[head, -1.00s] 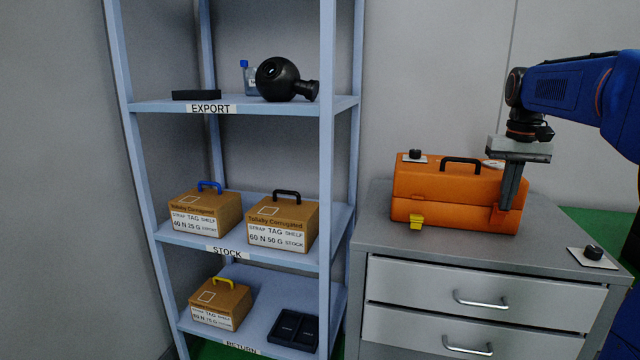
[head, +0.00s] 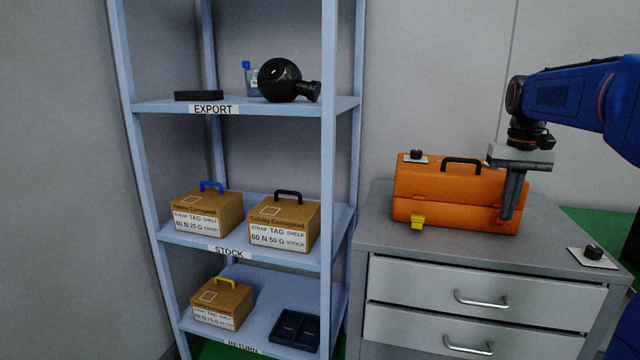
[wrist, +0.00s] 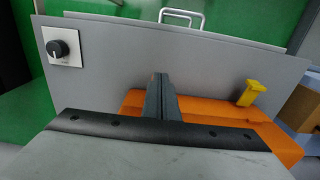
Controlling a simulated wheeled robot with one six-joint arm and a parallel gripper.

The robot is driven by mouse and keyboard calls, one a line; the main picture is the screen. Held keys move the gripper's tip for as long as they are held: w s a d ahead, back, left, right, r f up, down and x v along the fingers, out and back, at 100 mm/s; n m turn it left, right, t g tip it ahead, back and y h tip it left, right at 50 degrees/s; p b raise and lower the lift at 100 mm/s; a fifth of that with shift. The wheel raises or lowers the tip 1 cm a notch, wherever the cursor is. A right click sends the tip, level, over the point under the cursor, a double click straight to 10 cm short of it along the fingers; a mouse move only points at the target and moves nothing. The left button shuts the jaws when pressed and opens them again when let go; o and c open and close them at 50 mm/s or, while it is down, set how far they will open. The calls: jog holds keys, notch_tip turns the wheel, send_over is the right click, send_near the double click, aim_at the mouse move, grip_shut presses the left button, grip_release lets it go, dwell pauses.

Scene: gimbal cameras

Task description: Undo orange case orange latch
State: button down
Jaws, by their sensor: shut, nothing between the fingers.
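The orange case (head: 430,185) stands shut on top of the grey drawer cabinet, with a black handle on its lid. It also shows in the wrist view (wrist: 200,105). A yellow latch (head: 417,222) sits on the left of its front, and it shows too in the wrist view (wrist: 251,93). My gripper (head: 507,217) is shut and empty, pointing down in front of the right part of the case's front. In the wrist view my shut fingers (wrist: 160,80) reach past the case's edge. I cannot make out the orange latch; my fingers cover that part of the front.
The grey cabinet top (head: 450,245) is clear in front of the case. A black knob on a white plate (head: 593,253) sits at its right; another knob (head: 416,155) is on the case lid. A shelf rack (head: 327,180) with boxes stands at the left.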

jog(key=shift+w+d+f, duration=0.1)
jog(key=shift+w+f, duration=0.3)
jog(key=shift+f, duration=0.25)
jog(key=shift+w+d+f, duration=0.1)
jog(key=shift+w+f, duration=0.25)
jog(key=shift+f, duration=0.25)
jog(key=shift+w+d, duration=0.1)
jog(key=shift+w, duration=0.2)
jog(key=shift+r, duration=0.7)
jog(key=shift+w+r, duration=0.3)
jog(key=shift+r, duration=0.15)
jog(key=shift+w+r, duration=0.2)
jog(key=shift+r, duration=1.2)
jog(key=shift+s+r, duration=0.15)
jog(key=shift+r, duration=1.05)
